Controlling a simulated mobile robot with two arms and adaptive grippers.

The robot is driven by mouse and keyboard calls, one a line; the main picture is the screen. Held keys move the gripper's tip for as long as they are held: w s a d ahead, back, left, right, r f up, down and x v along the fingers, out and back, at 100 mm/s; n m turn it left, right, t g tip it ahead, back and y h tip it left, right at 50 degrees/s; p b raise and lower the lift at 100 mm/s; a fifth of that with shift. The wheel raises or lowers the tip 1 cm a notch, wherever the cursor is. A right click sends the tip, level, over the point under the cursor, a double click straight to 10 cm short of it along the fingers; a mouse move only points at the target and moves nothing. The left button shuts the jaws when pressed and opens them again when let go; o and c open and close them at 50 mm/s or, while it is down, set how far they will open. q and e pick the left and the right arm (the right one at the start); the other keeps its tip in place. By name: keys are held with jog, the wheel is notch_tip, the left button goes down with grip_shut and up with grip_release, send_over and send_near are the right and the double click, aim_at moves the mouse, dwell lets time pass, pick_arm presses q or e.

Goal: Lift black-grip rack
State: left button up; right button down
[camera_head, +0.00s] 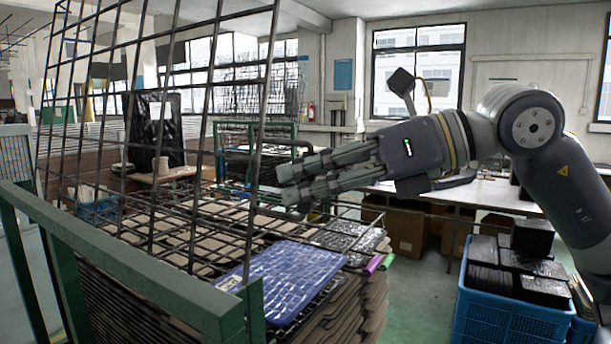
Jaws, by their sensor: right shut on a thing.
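The black-grip rack (263,108) is a dark wire grid that stands tilted up steeply at the left, above a stack of brown and grey panels (345,312). My right gripper (284,184) reaches in from the right, and its fingers are at the rack's right edge, closed on it. The exact contact point is hard to see among the thin wires. A dark bar lies just above the fingertips. My left gripper is out of view.
A green metal frame (130,262) borders the stack at the left front. A blue panel (285,278) lies on top of the stack. A blue crate (510,322) with black blocks stands at the lower right. Green floor shows between stack and crate.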

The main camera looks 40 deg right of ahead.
jog(key=shift+s+a+p, duration=0.15)
jog(key=shift+a+p, duration=0.15)
jog(key=shift+a, duration=0.15)
dwell(0.5)
jog(key=c, duration=1.6)
grip_release()
jog(key=shift+o, duration=0.3)
jog(key=shift+d, duration=0.15)
jog(key=shift+s+r, duration=0.1)
jog(key=shift+s+r+n, duration=0.15)
jog(key=shift+s+n, duration=0.1)
jog(key=shift+n, duration=0.05)
jog(key=shift+v, duration=0.8)
jog(key=v, duration=0.9)
jog(key=shift+s+d, duration=0.2)
jog(key=shift+d, duration=0.15)
